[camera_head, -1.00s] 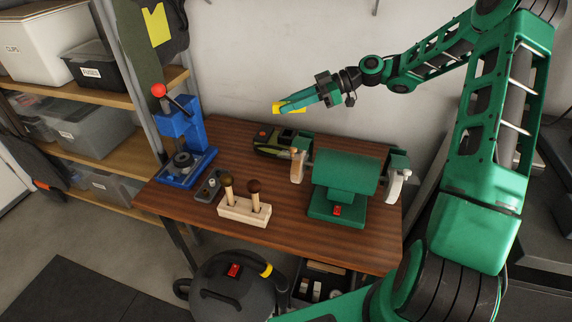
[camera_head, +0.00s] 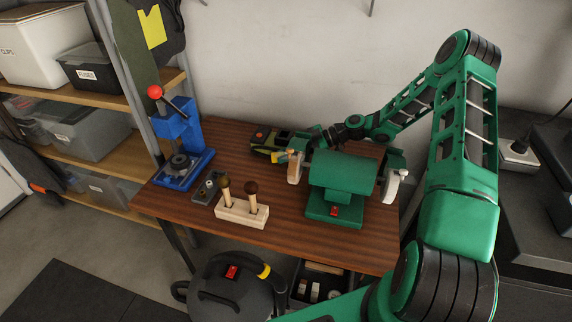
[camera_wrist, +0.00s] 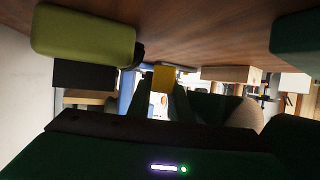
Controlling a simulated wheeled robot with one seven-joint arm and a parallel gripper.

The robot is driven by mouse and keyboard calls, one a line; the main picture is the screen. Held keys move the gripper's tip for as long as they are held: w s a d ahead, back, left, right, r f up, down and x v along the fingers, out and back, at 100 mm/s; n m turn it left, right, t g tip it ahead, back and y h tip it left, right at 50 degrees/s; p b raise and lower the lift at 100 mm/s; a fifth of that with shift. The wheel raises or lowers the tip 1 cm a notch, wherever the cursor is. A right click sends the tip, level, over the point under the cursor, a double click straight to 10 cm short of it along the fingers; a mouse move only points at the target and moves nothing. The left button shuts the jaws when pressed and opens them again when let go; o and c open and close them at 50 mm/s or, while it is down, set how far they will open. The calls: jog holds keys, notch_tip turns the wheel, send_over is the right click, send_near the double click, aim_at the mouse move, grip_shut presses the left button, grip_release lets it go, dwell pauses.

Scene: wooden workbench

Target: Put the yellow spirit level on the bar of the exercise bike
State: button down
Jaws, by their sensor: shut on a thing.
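The yellow spirit level (camera_wrist: 163,78) is between the two fingers of my gripper (camera_wrist: 164,97) in the wrist view. My gripper is shut on it. In the head view, a small yellow part of the level (camera_head: 280,157) shows at the tip of my gripper (camera_head: 291,153). The gripper is low over the back of the workbench, behind the green bench grinder and beside a green-and-black tool. The grinder partly hides it. I cannot tell whether the level touches the bench. I cannot make out the exercise bike or its bar in either view.
The green bench grinder (camera_head: 338,180) stands on the workbench (camera_head: 285,235). The green-and-black tool (camera_head: 266,140) lies at the back. A blue press (camera_head: 180,145) and a wooden block with handles (camera_head: 242,208) stand to the left. Shelves (camera_head: 120,163) are at far left.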

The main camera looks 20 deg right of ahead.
aim_at(286, 169)
notch_tip(286, 169, down, 4)
jog(key=shift+f, duration=0.1)
jog(key=shift+s, duration=0.1)
jog(key=c, duration=1.9)
grip_release()
